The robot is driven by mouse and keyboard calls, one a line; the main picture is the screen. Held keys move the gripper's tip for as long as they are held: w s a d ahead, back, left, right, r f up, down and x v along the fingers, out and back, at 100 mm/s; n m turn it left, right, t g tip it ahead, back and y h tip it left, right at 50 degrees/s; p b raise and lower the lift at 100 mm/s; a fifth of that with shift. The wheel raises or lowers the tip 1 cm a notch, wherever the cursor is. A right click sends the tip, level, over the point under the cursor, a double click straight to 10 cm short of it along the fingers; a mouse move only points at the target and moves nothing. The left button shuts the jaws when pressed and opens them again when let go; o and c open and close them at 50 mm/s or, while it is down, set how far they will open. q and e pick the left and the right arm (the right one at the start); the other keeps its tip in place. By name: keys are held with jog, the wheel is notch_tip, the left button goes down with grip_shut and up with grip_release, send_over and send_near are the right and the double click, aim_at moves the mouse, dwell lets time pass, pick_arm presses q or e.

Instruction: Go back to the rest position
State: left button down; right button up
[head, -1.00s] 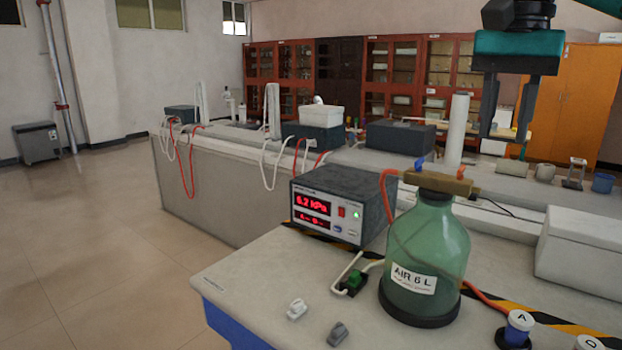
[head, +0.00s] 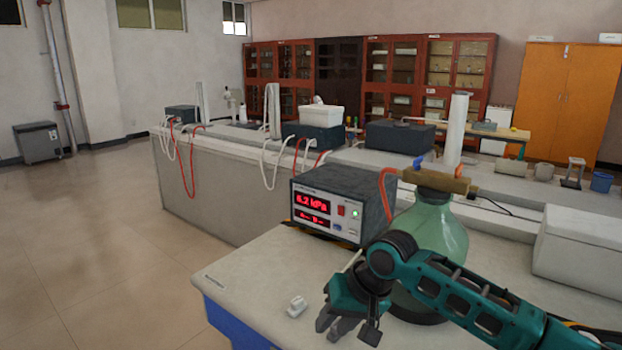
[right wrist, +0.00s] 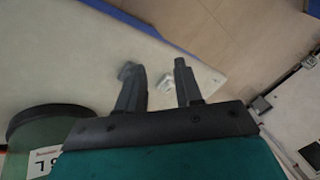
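My right arm reaches in from the lower right in the head view. Its gripper (head: 348,326) points down low over the near bench's front part. In the right wrist view the two fingers (right wrist: 155,74) stand apart, so the gripper is open. A small white piece (head: 297,307) lies on the bench left of the gripper; it also shows between the fingers' lines of sight in the right wrist view (right wrist: 165,82). A grey piece seems to be beside the left finger there, hard to tell from it. My left gripper is not in view.
The green bottle (head: 437,232) stands close behind my right forearm, partly hidden. The pressure meter box (head: 340,203) stands left of it. A white box (head: 582,250) is at the right. The bench's front left corner (head: 235,280) is clear, with open floor beyond.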

jog(key=s+a+f+t+y, duration=0.35)
jog(key=s+f, duration=0.45)
jog(key=f, duration=0.3)
jog(key=s+d+f+t+h, duration=0.2)
jog(key=s+d+f+h, duration=0.1)
jog(key=s+d, duration=0.4)
jog(key=s+d+f+n+t+h, duration=0.1)
jog(key=s+d+f+t+h, duration=0.2)
jog(key=s+d, duration=0.4)
jog(key=d+f, duration=0.1)
jog(key=d, duration=0.2)
jog(key=shift+s, duration=0.4)
